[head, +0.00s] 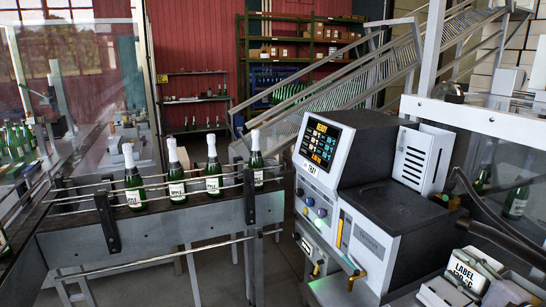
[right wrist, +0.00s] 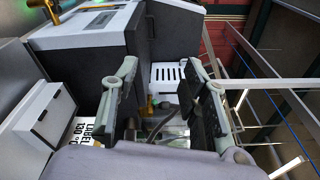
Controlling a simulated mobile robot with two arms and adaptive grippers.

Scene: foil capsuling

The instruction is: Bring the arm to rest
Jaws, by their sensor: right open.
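My right gripper (right wrist: 163,70) is open in the right wrist view, with its two dark-padded fingers apart and nothing held between them. Beyond the fingers are a white slotted box (right wrist: 167,76) and the dark side of the machine. My left gripper is in neither view. Several green bottles with pale tops, among them one bottle (head: 177,172), stand upright in a row on the conveyor (head: 150,222), away from the right gripper.
The grey and black machine (head: 375,195) with a lit screen (head: 320,143) stands right of the conveyor. A label box (head: 467,272) is at the lower right. Dark curved cables (head: 500,222) run beside the machine. A slanted metal rack (head: 365,75) and shelves stand behind.

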